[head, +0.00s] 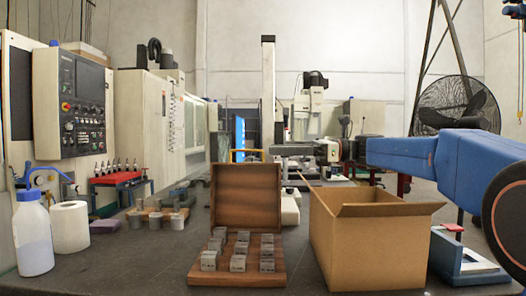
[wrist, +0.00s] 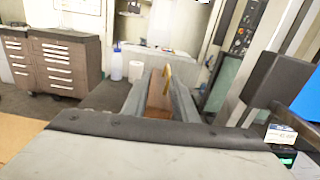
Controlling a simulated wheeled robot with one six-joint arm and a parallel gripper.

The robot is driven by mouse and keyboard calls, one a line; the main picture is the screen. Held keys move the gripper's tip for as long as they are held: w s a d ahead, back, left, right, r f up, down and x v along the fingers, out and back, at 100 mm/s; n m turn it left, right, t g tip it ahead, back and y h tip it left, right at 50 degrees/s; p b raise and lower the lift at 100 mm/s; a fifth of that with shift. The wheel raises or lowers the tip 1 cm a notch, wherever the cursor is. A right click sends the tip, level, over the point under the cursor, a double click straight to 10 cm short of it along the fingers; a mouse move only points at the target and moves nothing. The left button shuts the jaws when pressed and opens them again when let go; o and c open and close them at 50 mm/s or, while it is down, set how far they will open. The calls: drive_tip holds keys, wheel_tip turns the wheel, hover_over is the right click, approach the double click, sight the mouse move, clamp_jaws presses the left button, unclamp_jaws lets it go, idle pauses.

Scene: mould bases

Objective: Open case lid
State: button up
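The wooden case (head: 236,277) stands on the dark table, with several grey metal blocks (head: 238,255) in rows in its base. Its lid (head: 246,196) stands raised, nearly upright, at the back of the base. My gripper (head: 284,157) is level with the lid's top edge, to its right and apparently behind it. In the wrist view my gripper's two grey fingers (wrist: 160,95) are apart, and brown wood (wrist: 159,90) shows in the gap between them. I cannot tell whether they touch it; no grip is visible.
An open cardboard box (head: 365,245) stands right of the case, below my arm. A white bottle (head: 33,240) and a paper roll (head: 70,228) stand at the left. The table front left of the case is clear.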

drive_tip(key=d, duration=0.8)
drive_tip(key=shift+s+d, duration=0.1)
